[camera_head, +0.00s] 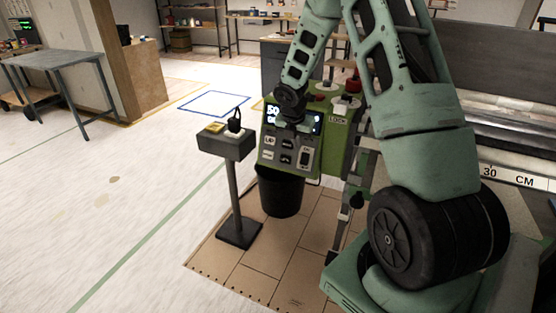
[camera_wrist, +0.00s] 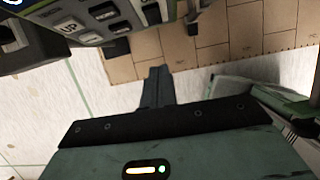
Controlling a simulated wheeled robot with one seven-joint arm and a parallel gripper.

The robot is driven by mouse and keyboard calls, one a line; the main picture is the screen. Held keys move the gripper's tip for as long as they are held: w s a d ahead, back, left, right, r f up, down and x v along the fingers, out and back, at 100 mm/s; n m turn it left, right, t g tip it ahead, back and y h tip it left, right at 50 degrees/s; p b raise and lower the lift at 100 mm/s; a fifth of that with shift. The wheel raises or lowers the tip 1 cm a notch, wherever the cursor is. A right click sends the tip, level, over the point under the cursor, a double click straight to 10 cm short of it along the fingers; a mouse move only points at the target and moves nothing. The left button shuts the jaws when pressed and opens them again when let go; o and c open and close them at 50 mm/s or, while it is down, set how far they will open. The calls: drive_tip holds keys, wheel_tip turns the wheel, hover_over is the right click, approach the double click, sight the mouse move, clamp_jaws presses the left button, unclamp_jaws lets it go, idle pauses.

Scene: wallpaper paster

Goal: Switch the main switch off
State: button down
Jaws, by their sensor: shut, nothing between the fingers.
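The green control box (camera_head: 335,147) stands near the picture centre in the head view. It has a lit display and several grey buttons on its sloped face. A larger switch-like piece (camera_head: 305,157) sits at the face's lower right; I cannot tell for sure which control is the main switch, or its position. My gripper (camera_wrist: 157,75) is shut and empty in the wrist view, below and right of the panel (camera_wrist: 90,30) with its UP button. In the head view my wrist is in front of the display and hides part of it; the fingertips are not clear there.
A small grey stand (camera_head: 227,145) with a black object on top is left of the box. A black bin (camera_head: 281,191) is below the panel. Red knobs (camera_head: 353,82) rise behind it. A long machine bed (camera_head: 515,178) is at right.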

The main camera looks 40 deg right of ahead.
sight(303, 158)
drive_tip(key=shift+w+d, duration=0.1)
drive_tip(key=shift+f, duration=0.1)
drive_tip(key=x, duration=0.4)
drive_tip(key=d+b+x, duration=0.1)
drive_tip(key=x, duration=0.7)
drive_tip(key=shift+w+d+r, duration=0.3)
drive_tip(key=shift+w+r, duration=0.05)
drive_tip(key=shift+w+d+f, duration=0.25)
drive_tip(key=shift+d+f, duration=0.05)
drive_tip(key=shift+d, duration=0.2)
